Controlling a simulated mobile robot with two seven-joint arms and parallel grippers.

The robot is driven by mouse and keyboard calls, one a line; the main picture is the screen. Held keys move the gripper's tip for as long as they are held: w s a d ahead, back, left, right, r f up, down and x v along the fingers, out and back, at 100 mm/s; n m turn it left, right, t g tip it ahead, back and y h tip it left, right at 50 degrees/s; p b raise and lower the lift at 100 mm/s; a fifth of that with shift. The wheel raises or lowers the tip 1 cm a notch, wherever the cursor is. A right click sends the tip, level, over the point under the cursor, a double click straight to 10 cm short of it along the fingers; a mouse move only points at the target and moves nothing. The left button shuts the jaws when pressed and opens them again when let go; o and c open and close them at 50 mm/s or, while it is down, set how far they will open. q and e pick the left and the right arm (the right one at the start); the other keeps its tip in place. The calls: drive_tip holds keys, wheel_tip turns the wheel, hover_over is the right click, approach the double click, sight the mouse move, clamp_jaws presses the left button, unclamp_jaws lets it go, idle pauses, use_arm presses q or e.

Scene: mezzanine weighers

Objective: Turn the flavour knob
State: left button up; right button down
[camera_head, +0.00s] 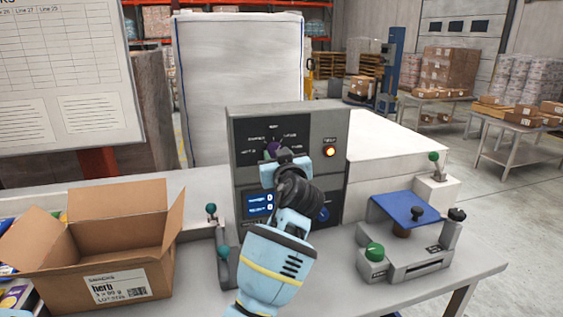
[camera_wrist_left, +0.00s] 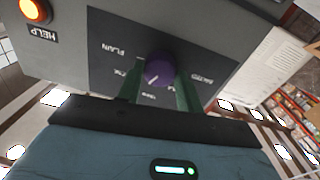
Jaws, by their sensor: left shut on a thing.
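The purple flavour knob (camera_head: 273,147) sits on the dark upper face of the grey control panel (camera_head: 232,160). My left gripper (camera_head: 274,157) is in front of it and hides part of the knob and dial in the head view. In the left wrist view the green fingers (camera_wrist_left: 161,88) are closed on either side of the knob (camera_wrist_left: 158,68). The knob's white pointer mark aims to the lower left of that picture. The labels PLAIN and SALTED (camera_wrist_left: 202,78) are readable there; others are small or partly covered. My right gripper is not in view.
An orange-lit HELP button (camera_head: 330,151) is right of the dial, with a blue display (camera_head: 258,205) below. An open carton labelled herb (camera_head: 90,262) stands left on the bench. A fixture with a blue plate (camera_head: 400,207) and green knob (camera_head: 375,251) stands right.

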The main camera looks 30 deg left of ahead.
use_arm(q)
drive_tip(key=n+b, duration=0.4)
drive_tip(key=n, duration=0.1)
drive_tip(key=shift+f+n, duration=0.1)
drive_tip(key=shift+n, duration=0.2)
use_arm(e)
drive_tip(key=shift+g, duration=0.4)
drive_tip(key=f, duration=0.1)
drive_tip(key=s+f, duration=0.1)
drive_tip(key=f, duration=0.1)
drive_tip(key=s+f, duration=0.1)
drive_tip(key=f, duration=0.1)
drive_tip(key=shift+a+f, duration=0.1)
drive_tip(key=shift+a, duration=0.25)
use_arm(q)
drive_tip(key=o, duration=0.9)
drive_tip(key=shift+o, duration=0.5)
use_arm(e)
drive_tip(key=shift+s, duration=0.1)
use_arm(q)
drive_tip(key=shift+s, duration=0.1)
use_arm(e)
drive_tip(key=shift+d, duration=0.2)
